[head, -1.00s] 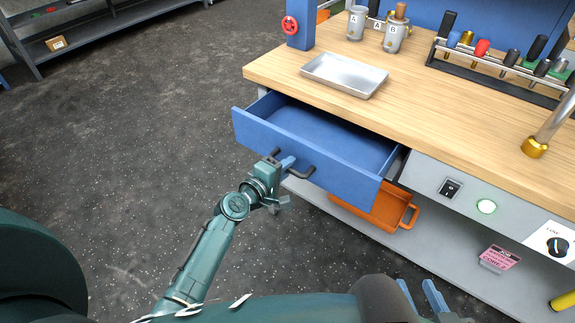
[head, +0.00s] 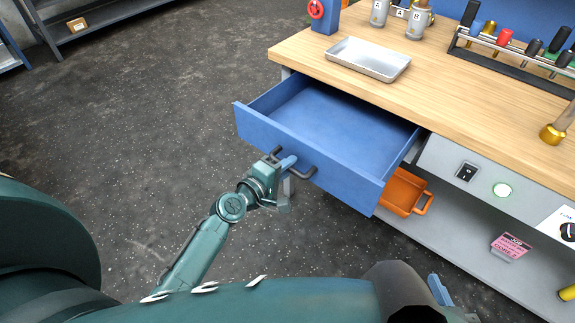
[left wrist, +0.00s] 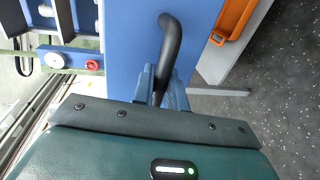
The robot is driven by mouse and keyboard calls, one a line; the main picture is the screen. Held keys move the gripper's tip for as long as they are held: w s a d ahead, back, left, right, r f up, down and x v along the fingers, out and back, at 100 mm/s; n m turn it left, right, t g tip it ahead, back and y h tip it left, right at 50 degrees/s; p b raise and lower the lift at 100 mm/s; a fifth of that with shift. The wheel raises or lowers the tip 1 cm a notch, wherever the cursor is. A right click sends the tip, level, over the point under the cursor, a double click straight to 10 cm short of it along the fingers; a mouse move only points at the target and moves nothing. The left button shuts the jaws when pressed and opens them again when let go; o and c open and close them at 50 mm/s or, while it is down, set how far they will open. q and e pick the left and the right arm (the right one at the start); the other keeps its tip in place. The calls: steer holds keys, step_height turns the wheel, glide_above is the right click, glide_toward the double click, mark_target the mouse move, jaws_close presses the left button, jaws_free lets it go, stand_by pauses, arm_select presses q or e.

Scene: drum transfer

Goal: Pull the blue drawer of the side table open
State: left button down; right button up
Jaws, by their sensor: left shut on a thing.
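The blue drawer (head: 325,150) of the side table stands well out from under the wooden top, and its inside looks empty. Its dark bar handle (head: 303,170) is on the front face. My left gripper (head: 286,163) is shut on the handle; the left wrist view shows its blue fingers (left wrist: 161,88) on either side of the dark handle (left wrist: 170,45), against the blue drawer front (left wrist: 125,50). My right gripper (head: 440,291) shows only in part at the bottom edge of the head view, and its jaw state is unclear.
The wooden top (head: 440,97) carries a metal tray (head: 368,59), metal cups (head: 418,22) and a rack of several tools (head: 515,58). An orange bin (head: 405,193) sits on the lower shelf (head: 455,240) beside the drawer. Dark floor (head: 150,130) left of the drawer is clear.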

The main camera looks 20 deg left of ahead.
arm_select(q)
steer(key=c, duration=1.5)
jaws_free()
steer(key=v, duration=1.3)
arm_select(e)
steer(key=shift+r, duration=0.2)
steer(key=shift+d+f, duration=0.1)
steer(key=shift+f, duration=0.1)
